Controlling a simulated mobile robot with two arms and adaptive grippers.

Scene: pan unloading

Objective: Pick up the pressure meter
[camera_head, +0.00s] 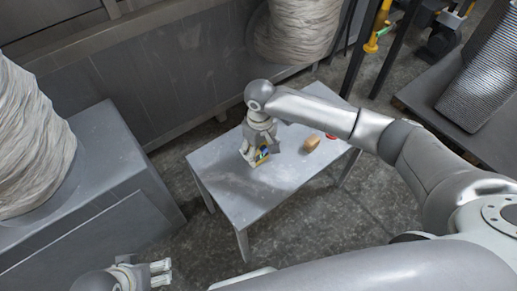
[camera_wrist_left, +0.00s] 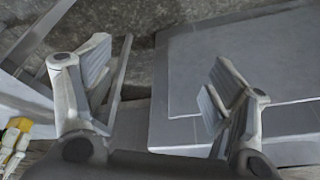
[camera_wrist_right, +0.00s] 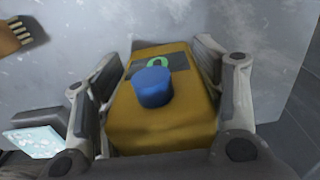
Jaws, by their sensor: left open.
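The pressure meter (camera_wrist_right: 160,115) is a yellow box with a blue knob and a dark panel bearing a green ring. In the head view it (camera_head: 261,157) is on the small grey table (camera_head: 240,195), partly hidden by my right gripper (camera_head: 257,150). In the right wrist view my right gripper (camera_wrist_right: 160,85) has a finger along each side of the box, and both pads appear to touch it. My left gripper (camera_head: 160,273) is at the lower left of the head view, away from the table. In the left wrist view it (camera_wrist_left: 160,85) is open and empty.
A brown object (camera_head: 312,144) and a red one (camera_head: 332,137) lie on the table to the right of the meter. A pale blue-white object (camera_wrist_right: 38,141) is left of the gripper in the right wrist view. A grey cabinet (camera_head: 100,190) stands left of the table.

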